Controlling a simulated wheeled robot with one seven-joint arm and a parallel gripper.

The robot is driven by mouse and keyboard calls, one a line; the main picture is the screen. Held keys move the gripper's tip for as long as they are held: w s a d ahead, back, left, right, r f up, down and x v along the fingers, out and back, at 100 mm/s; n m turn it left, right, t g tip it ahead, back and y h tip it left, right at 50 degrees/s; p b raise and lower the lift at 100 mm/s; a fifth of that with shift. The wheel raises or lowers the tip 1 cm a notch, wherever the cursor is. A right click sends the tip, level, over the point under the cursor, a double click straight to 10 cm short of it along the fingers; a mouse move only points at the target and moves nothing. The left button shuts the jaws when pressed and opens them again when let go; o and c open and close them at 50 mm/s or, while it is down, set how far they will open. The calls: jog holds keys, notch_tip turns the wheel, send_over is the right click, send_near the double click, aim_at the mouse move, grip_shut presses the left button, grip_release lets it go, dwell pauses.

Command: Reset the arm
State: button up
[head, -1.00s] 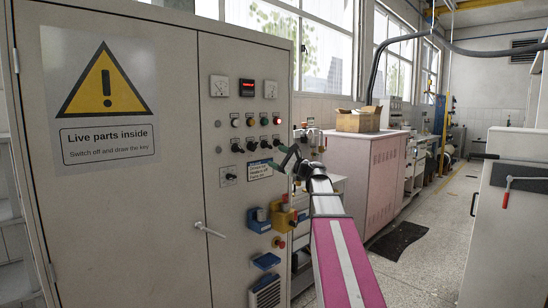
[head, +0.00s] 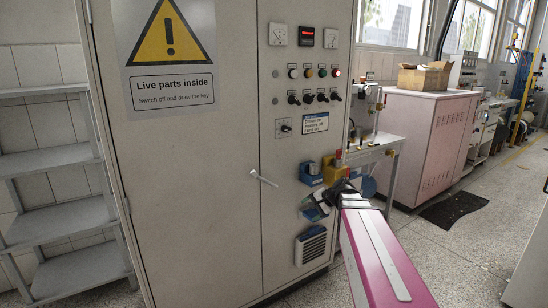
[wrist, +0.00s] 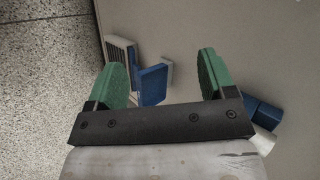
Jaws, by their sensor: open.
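My gripper (head: 322,203) is in front of the lower right part of the grey electrical cabinet (head: 225,200) in the head view. In the wrist view my gripper (wrist: 165,80) shows two green fingers spread wide apart with nothing held between them. Behind the fingers are the cabinet face, a blue socket cover (wrist: 153,84) and a vent grille (wrist: 121,55). My pink and white arm reaches up from the lower right of the head view. No paper shows in these frames.
The cabinet has a yellow warning sign (head: 170,45), a door handle (head: 263,179), knobs and a yellow socket box (head: 333,177). Grey shelves (head: 60,160) stand left. A pink cabinet (head: 428,140) bears a cardboard box (head: 425,76). A dark mat (head: 453,210) lies on open floor at right.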

jog(key=s+d+f+n+g+h, duration=0.1)
jog(key=s+f+n+g+h, duration=0.1)
jog(key=s+f, duration=0.6)
jog(key=s+d+f+n+g+h, duration=0.2)
jog(key=s+f+n+h, duration=0.3)
jog(key=s+f, duration=0.3)
jog(key=shift+s+d+f+n+g+h, duration=0.2)
jog(key=shift+d+f+n+g+h, duration=0.1)
jog(key=shift+g+h, duration=0.15)
dwell(2.1)
